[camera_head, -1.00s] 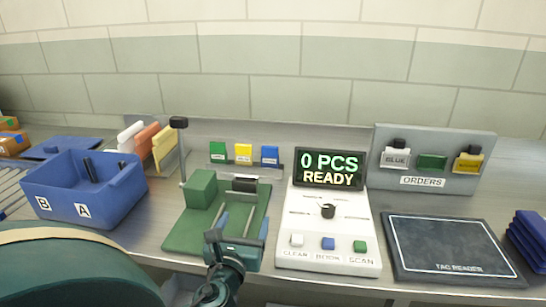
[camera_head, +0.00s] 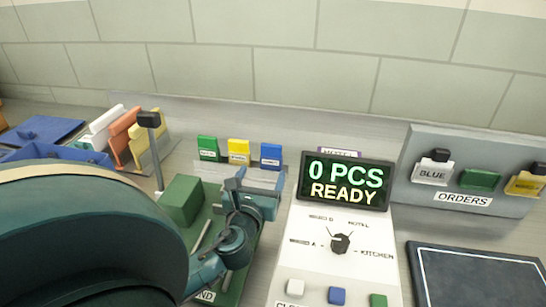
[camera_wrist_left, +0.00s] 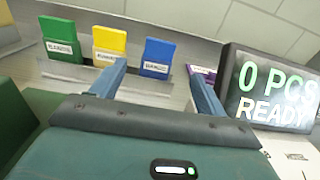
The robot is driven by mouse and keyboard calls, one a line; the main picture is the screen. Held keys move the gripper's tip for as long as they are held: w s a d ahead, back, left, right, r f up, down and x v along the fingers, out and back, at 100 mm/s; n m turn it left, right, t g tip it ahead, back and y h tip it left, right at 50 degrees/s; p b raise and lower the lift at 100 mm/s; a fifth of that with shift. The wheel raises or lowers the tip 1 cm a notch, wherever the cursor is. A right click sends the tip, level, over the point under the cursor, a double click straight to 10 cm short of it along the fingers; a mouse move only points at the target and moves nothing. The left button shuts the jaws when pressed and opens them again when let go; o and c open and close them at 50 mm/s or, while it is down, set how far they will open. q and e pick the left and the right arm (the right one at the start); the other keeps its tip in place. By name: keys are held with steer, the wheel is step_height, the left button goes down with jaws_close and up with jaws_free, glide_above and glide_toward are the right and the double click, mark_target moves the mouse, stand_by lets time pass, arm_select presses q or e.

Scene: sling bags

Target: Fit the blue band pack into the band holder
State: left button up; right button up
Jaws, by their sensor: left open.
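The blue band pack (camera_head: 271,155) stands upright at the right end of a row with a green and a yellow pack. It also shows in the left wrist view (camera_wrist_left: 157,57), beyond and between my fingertips. My left gripper (camera_head: 258,178) is open, in front of the pack row, with nothing seen between its fingers. In the left wrist view its fingers (camera_wrist_left: 158,80) point at the blue pack. A green fixture (camera_head: 183,200) lies under my left arm, its label partly hidden and ending in "ND"; I cannot tell if it is the band holder. My right gripper is out of view.
A console (camera_head: 336,240) with a screen reading "0 PCS READY" (camera_head: 346,182) stands close right of my left gripper. A green pack (camera_head: 208,148) and a yellow pack (camera_head: 239,152) stand left of the blue one. The orders board (camera_head: 465,180) is farther right.

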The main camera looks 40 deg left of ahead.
mark_target(271, 150)
arm_select(q)
steer(key=x, duration=0.6)
steer(key=shift+p+x, duration=0.4)
steer(key=shift+x, duration=2.3)
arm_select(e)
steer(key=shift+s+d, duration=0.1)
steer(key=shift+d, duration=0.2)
arm_select(q)
steer(key=c, duration=1.1)
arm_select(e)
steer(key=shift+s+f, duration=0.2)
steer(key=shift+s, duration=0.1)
arm_select(q)
steer(key=shift+o, duration=0.2)
